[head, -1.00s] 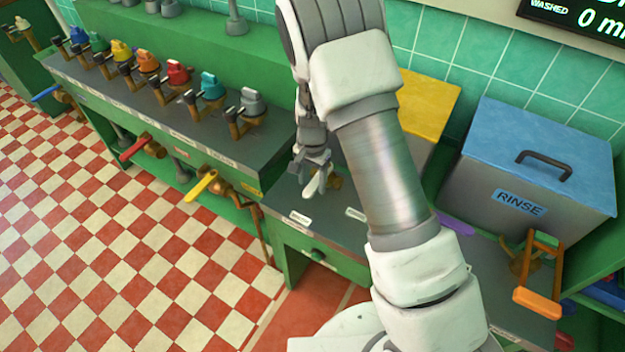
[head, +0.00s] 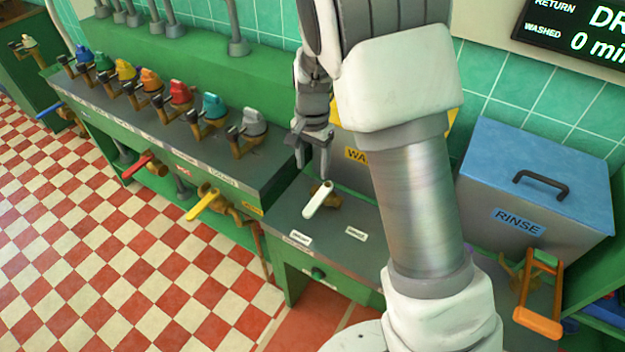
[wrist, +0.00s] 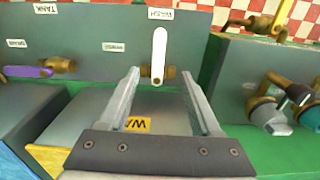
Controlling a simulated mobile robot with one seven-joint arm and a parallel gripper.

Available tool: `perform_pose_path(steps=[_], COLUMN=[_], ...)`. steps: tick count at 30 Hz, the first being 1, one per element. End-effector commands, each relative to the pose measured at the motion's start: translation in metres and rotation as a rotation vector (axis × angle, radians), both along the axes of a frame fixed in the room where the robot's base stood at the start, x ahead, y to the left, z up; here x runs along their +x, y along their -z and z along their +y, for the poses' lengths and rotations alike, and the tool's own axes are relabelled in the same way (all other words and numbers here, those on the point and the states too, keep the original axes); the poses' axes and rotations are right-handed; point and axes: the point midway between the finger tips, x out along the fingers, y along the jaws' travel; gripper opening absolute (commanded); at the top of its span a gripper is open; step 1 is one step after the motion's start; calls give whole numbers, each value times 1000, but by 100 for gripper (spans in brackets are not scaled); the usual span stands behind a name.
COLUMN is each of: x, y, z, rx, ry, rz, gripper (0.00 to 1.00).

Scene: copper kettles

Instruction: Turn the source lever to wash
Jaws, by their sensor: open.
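The source lever (head: 317,199) is a white handle on a brass valve, on the grey counter in front of the wash box (head: 352,152). In the wrist view the lever (wrist: 159,52) points straight at a small white label (wrist: 160,14) that appears to read WASH, upside down. A second label (wrist: 45,8), seemingly TANK, lies to the left. My gripper (head: 312,162) is open and empty, above and behind the lever. In the wrist view my gripper's fingertips (wrist: 160,74) flank the valve base in the picture, with the handle beyond them and apparently untouched.
A purple lever (wrist: 28,72) is at the wrist view's left. The rinse box (head: 510,228) and an orange lever (head: 538,318) stand right. A yellow lever (head: 203,207), a red lever (head: 138,166) and several coloured taps (head: 180,92) line the left counter.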

Motion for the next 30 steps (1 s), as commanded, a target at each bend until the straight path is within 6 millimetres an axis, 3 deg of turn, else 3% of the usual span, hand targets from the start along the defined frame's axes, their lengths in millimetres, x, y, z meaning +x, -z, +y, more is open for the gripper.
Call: perform_pose_path(steps=[3, 7, 25, 30], x=[1, 0, 0, -7], y=[-22, -34, -39, -56], z=[0, 0, 0, -7], rx=[1, 0, 1, 20], ry=[-1, 0, -1, -20], rz=[-3, -1, -1, -19], gripper=[65, 65, 65, 65])
